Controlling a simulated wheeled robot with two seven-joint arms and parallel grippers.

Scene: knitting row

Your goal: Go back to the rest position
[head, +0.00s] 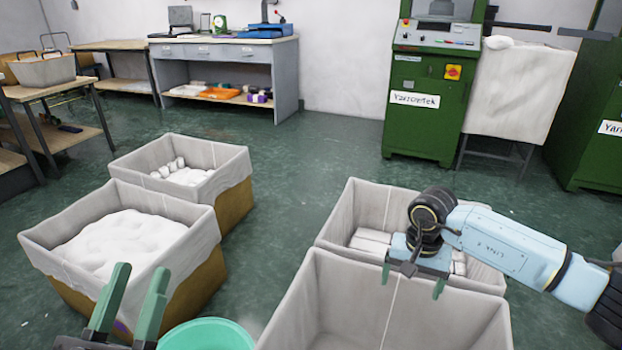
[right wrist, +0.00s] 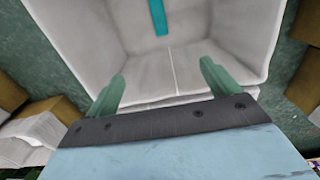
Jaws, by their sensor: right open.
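My right gripper (head: 413,280) hangs from the arm coming in from the right, above the grey-lined bins at the right. It is open, with green fingers wide apart and nothing between them. In the right wrist view the same gripper (right wrist: 163,86) is open above a pale-lined bin (right wrist: 215,30). My left gripper (head: 141,270) is at the bottom left, in front of the bin of white material. Its two green fingers point up and stand apart, with nothing seen between them. Its wrist is cut off by the picture edge.
Left bins (head: 60,225) (head: 125,158) hold white material. A teal round container (head: 207,336) is at the bottom edge. Green machines (head: 425,125) and a workbench (head: 285,75) stand behind open floor.

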